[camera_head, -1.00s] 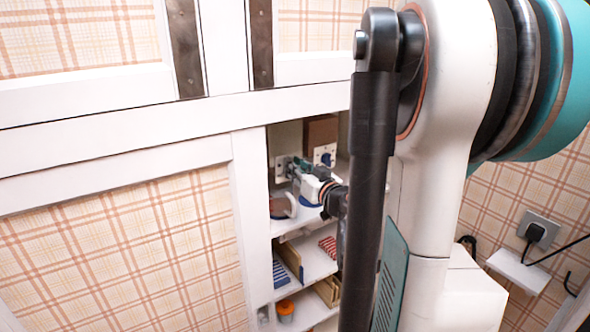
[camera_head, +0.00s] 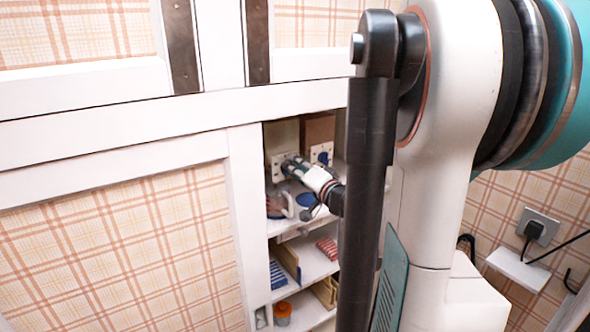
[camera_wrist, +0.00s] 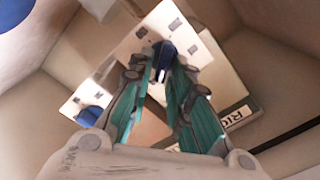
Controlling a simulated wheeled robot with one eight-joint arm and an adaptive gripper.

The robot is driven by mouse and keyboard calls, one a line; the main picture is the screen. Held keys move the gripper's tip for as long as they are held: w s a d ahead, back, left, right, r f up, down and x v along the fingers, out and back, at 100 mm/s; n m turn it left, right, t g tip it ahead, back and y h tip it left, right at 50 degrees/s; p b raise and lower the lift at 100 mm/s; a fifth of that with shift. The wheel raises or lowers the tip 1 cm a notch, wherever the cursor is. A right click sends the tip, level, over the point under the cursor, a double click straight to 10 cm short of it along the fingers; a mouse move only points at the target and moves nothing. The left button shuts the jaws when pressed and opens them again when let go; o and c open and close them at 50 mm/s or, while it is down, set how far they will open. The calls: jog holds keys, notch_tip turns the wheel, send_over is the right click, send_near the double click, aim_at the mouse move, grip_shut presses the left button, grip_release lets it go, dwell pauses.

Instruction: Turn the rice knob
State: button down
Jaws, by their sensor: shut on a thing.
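A blue knob (camera_wrist: 166,50) stands on a pale plate (camera_wrist: 202,50) in the wrist view, beside lettering that starts with "RIC". My gripper (camera_wrist: 162,66) has its teal fingers closed around this knob, and the fingertips partly hide it. In the head view, my gripper (camera_head: 286,167) reaches into the open cupboard and meets the left plate (camera_head: 277,174) on the back wall. The knob itself is hidden there by the fingers. How far the knob is turned is hard to tell.
A second plate with a blue knob (camera_head: 323,158) sits just to the right; the wrist view shows that second knob (camera_wrist: 89,116) at lower left. Shelves (camera_head: 312,262) below hold boxes and an orange-and-grey jar (camera_head: 282,313). The white cupboard frame (camera_head: 243,200) borders the opening on the left.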

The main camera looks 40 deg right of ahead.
jog(key=shift+f+m, duration=0.1)
jog(key=shift+m, duration=0.5)
jog(key=c, duration=1.7)
grip_release()
jog(key=shift+s, duration=0.1)
jog(key=v, duration=1.1)
jog(key=shift+s+a, duration=0.2)
jog(key=shift+s, duration=0.2)
